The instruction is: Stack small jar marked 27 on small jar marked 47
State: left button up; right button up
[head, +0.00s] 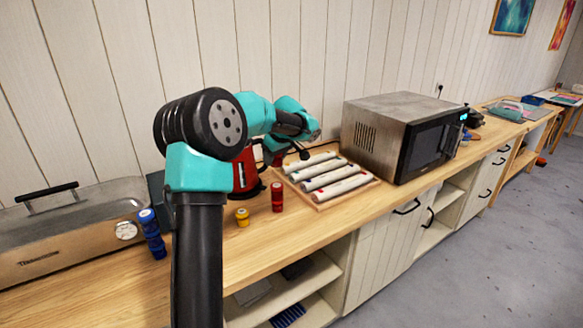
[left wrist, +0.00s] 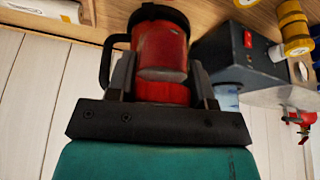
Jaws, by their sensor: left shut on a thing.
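My left gripper (left wrist: 162,80) is shut on a small red thing (left wrist: 163,93), seemingly a jar, in the left wrist view. In the head view my left arm reaches over the counter towards the red kettle; its fingertips are hard to make out there. A red jar or short stack (head: 277,197) stands on the counter in front of the tray. A short yellow jar (head: 242,217) stands to its left. A blue jar or stack (head: 152,232) stands farther left, by the steel cooker. No number is readable, so I cannot tell which jars are 27 and 47. My right gripper is not in view.
The red kettle (head: 243,172) with its black handle stands close behind the jars. A tray of white rolls (head: 326,178) and a microwave (head: 403,137) fill the counter to the right. A steel cooker (head: 70,228) stands left. The front edge strip is clear.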

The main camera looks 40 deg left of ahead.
aim_at(275, 184)
pick_arm(q)
jog(key=shift+a, duration=0.1)
dwell(0.3)
jog(key=shift+f, duration=3.35)
jog(key=shift+f, duration=0.6)
jog(key=o, duration=1)
jog(key=shift+r, duration=0.1)
jog(key=v, duration=1.7)
jog(key=shift+d, duration=0.2)
